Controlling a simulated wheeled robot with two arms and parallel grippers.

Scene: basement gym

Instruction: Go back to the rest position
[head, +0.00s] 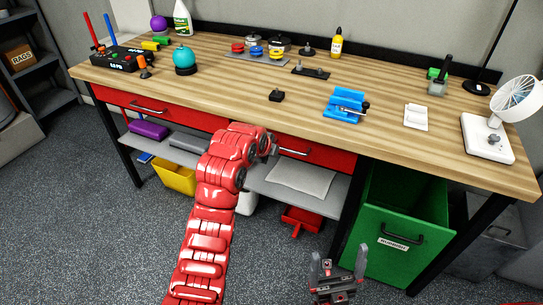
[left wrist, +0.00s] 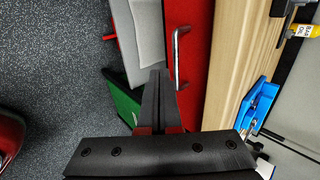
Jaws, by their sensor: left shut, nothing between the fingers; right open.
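My left arm (head: 210,220) reaches up from the bottom of the head view to the front of the workbench. Its gripper is mostly hidden there behind the wrist. In the left wrist view the left gripper (left wrist: 160,72) is shut and empty, its dark fingers together beside the handle (left wrist: 180,57) of the red drawer (left wrist: 198,45). I cannot tell whether they touch it. In the head view that drawer (head: 335,158) looks closed. My right gripper (head: 339,252) is open and empty, low in front of the bench, left of the green bin (head: 378,245).
The wooden workbench (head: 235,85) carries a blue tool (head: 345,104), a teal kettlebell (head: 185,62), weight plates and a white fan (head: 490,137). Below it are a grey shelf (head: 262,185) and a yellow bin (head: 175,178). The speckled floor (head: 90,240) at left is clear.

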